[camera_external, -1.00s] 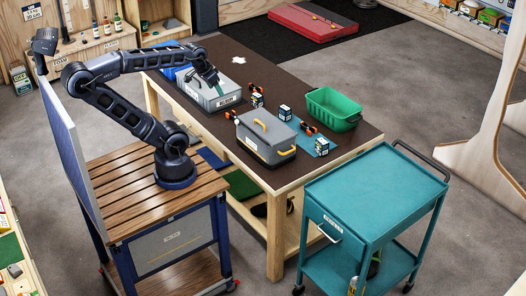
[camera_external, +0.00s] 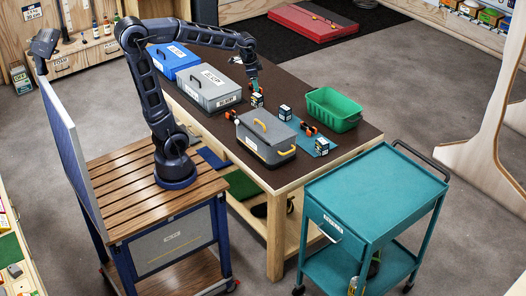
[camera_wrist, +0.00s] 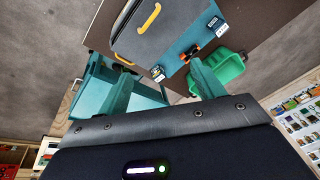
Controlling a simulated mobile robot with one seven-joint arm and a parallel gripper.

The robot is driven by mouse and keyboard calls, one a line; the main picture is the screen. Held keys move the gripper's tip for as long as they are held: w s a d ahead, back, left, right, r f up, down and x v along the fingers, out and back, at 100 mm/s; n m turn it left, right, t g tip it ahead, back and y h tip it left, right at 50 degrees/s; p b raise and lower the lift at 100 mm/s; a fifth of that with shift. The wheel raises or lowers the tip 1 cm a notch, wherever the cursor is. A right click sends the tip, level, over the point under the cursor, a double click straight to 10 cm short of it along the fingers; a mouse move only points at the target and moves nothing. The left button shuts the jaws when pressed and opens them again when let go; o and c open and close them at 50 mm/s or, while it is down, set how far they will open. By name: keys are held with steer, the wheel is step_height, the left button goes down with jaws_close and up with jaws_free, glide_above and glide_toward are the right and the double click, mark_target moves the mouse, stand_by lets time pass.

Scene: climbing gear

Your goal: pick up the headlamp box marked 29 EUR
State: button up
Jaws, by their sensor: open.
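Three small dark-and-white boxes are on the table in the external view: a far one (camera_external: 257,100), a middle one (camera_external: 285,113) and a near one (camera_external: 321,147) by the teal mat's near end. Their prices are too small to read, so I cannot tell which is marked 29 EUR. My gripper (camera_external: 254,82) is open and empty above the table, close to the far box and an orange-black headlamp. In the wrist view, a small box (camera_wrist: 158,73) shows in the distance between the spread teal fingers of my gripper (camera_wrist: 161,74); another box (camera_wrist: 215,23) lies higher right.
A grey case with yellow handles (camera_external: 265,140) stands left of the near box. A green bin (camera_external: 333,110) stands right. Grey (camera_external: 210,92) and blue (camera_external: 173,63) cases stand at the table's left. Orange-black headlamps (camera_external: 309,129) lie among the boxes. A teal cart (camera_external: 375,195) stands in front.

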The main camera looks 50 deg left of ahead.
steer(key=w+d+f+m, duration=0.3)
steer(key=w+d+f, duration=0.1)
steer(key=w, duration=0.5)
steer(key=m+g+h, duration=0.2)
steer(key=m+g, duration=0.1)
steer(key=m, duration=0.6)
glide_above(323, 141)
steer(key=a, duration=0.1)
steer(key=f, duration=2.2)
steer(key=shift+a, duration=0.2)
steer(key=shift+w+d+f, duration=0.15)
steer(key=shift+d+f, duration=0.05)
steer(key=shift+f, duration=0.25)
steer(key=shift+s+d+f, duration=0.1)
steer(key=shift+d+f, duration=0.05)
steer(key=shift+f, duration=1.55)
steer(key=shift+s+d+f, duration=0.1)
steer(key=shift+d+f, duration=0.1)
steer(key=shift+f, duration=1.55)
steer(key=shift+d+f, duration=0.15)
steer(key=shift+f, duration=1.55)
steer(key=c, duration=1.1)
steer(key=shift+r, duration=0.1)
